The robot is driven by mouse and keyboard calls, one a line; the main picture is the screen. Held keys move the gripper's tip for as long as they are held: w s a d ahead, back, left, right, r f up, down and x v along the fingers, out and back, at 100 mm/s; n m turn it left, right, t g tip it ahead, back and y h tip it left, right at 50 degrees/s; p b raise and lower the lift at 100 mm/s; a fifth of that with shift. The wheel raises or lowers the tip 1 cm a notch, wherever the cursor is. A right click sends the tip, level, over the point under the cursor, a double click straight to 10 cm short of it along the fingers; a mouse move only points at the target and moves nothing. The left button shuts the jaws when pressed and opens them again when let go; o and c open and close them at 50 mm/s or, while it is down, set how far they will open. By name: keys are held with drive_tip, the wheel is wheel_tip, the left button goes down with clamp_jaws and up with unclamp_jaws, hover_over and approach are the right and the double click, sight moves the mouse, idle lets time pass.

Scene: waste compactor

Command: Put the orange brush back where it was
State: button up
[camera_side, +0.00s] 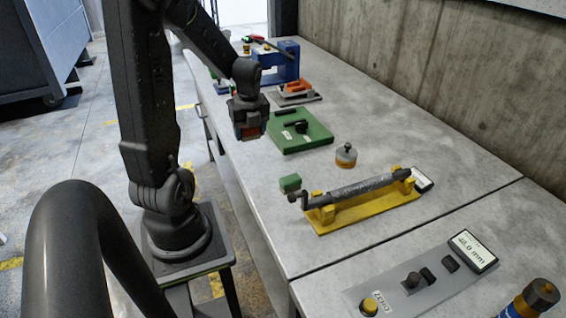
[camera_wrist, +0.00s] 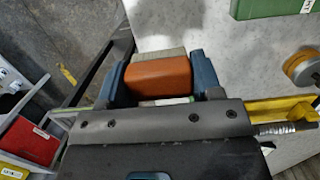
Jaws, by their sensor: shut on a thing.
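The orange brush (camera_wrist: 158,75) is a block with an orange body and a pale grey-beige strip along its far edge. It sits between the two blue fingers of my gripper (camera_wrist: 160,82), which are shut on it from left and right. In the side view my gripper (camera_side: 250,130) hangs at the table's left edge, left of the green plate, and only a small reddish-orange patch of the brush shows between the fingers. The brush is held above the surface. The place it came from cannot be told from these frames.
A green plate (camera_side: 315,139) with a black knob lies right of my gripper. A round grey-and-orange weight (camera_side: 345,158), a yellow stand (camera_side: 330,222) with a grey roller, and a control panel (camera_side: 365,291) stand nearer. A blue frame (camera_side: 290,52) stands farther back. Bins (camera_wrist: 28,143) show at the wrist view's left.

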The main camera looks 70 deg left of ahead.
hover_over(283, 167)
wheel_tip(283, 167, down, 5)
drive_tip(key=shift+s+d+f, duration=0.1)
drive_tip(key=shift+d+f, duration=0.05)
drive_tip(key=shift+f, duration=2)
drive_tip(key=shift+f, duration=0.15)
drive_tip(key=o, duration=0.9)
wheel_tip(283, 167, up, 11)
drive_tip(key=d, duration=0.2)
drive_tip(key=s+d+r+n+t, duration=0.2)
drive_tip(key=s+d+r+n, duration=0.1)
drive_tip(key=d+n, duration=0.3)
drive_tip(key=s+d+r+n+t+h, duration=0.1)
drive_tip(key=s+d+r+n, duration=0.3)
drive_tip(key=d, duration=0.4)
drive_tip(key=s+d+r+n+t, duration=0.2)
drive_tip(key=s+d+r+n, duration=0.1)
drive_tip(key=d+r+n, duration=0.2)
drive_tip(key=d+n, duration=0.2)
drive_tip(key=n, duration=0.1)
drive_tip(key=shift+s+r+t+h, duration=0.2)
drive_tip(key=shift+s+t+h, duration=0.1)
drive_tip(key=shift+h, duration=0.1)
